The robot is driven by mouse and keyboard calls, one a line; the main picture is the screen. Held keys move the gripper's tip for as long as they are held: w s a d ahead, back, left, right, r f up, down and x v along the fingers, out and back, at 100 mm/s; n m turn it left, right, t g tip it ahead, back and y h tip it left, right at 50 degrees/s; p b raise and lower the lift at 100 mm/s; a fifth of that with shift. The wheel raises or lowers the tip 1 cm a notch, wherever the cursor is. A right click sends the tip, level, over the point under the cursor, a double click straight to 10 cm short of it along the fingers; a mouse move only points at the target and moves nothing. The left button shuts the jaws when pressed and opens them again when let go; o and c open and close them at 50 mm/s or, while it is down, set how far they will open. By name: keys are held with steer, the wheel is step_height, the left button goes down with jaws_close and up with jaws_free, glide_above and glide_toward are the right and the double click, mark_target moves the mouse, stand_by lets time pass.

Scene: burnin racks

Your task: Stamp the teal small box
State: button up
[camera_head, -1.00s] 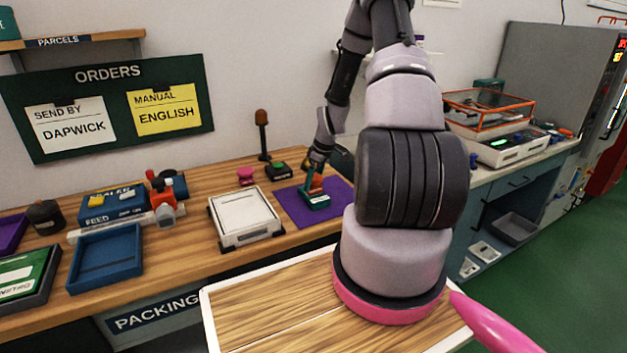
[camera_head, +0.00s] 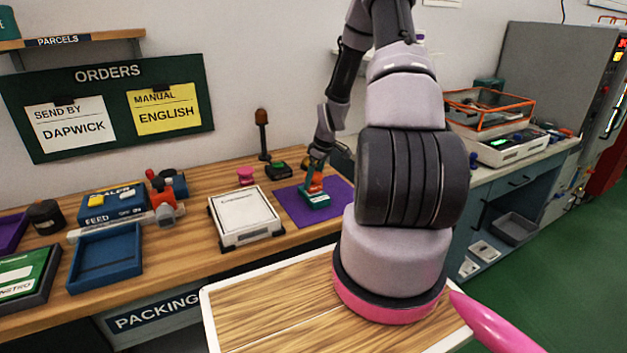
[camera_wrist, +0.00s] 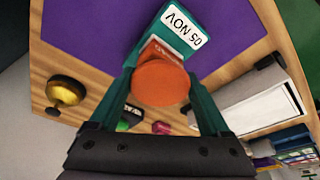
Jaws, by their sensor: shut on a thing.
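The teal small box (camera_head: 318,202) lies on a purple mat (camera_head: 290,206) on the wooden bench. Its top bears a white patch reading "05 NOV", clear in the wrist view, where the box (camera_wrist: 194,14) is partly hidden. My gripper (camera_head: 316,172) points down over the box, shut on an orange stamp (camera_head: 316,184). In the wrist view the stamp's round orange top (camera_wrist: 162,84) sits between the teal fingers of my gripper (camera_wrist: 165,92). The stamp is over the box beside the white patch. I cannot tell whether its underside touches the box.
A white-topped scale (camera_head: 245,215) stands left of the mat. A pink object (camera_head: 245,175), a dark green-topped box (camera_head: 278,171) and a post with a brown top (camera_head: 262,135) stand behind. A blue tray (camera_head: 106,257) and the sealer (camera_head: 112,203) are further left.

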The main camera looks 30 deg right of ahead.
steer(key=shift+r, duration=3.05)
steer(key=shift+a, duration=0.1)
